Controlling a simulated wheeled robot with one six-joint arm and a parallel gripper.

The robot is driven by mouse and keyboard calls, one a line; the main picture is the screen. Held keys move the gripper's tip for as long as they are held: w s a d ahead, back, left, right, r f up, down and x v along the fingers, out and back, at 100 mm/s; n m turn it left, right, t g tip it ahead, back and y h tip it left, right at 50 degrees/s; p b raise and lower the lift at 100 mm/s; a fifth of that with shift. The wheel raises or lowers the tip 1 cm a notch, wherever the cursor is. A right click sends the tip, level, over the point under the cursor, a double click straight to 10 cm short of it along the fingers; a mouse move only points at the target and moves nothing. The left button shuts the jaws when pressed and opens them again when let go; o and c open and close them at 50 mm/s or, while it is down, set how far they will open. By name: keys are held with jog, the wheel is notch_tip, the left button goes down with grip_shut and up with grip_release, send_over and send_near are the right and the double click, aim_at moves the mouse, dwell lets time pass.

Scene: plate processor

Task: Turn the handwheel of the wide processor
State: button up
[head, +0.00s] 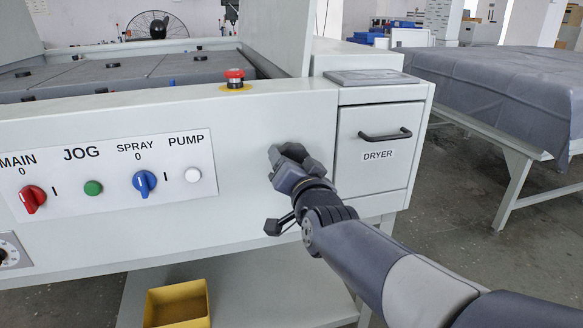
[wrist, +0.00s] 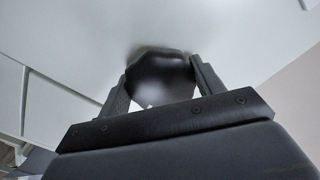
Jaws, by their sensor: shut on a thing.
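The wide processor (head: 246,130) is a pale grey machine whose front panel fills much of the head view. My gripper (head: 283,160) is at this panel, left of the dryer drawer. In the wrist view my gripper (wrist: 160,84) has one finger on each side of a dark rounded knob, which I take to be the handwheel (wrist: 160,72). The fingers are shut on it, close to the pale panel. In the head view my gripper hides most of the handwheel, and I cannot tell how far it is turned.
A control panel with a red knob (head: 33,198), green button (head: 93,188) and blue knob (head: 145,182) lies left. A red emergency button (head: 235,78) sits above. The dryer drawer's handle (head: 385,135) sticks out at right. A yellow bin (head: 178,304) stands below.

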dwell(0.3)
jog(key=o, duration=1)
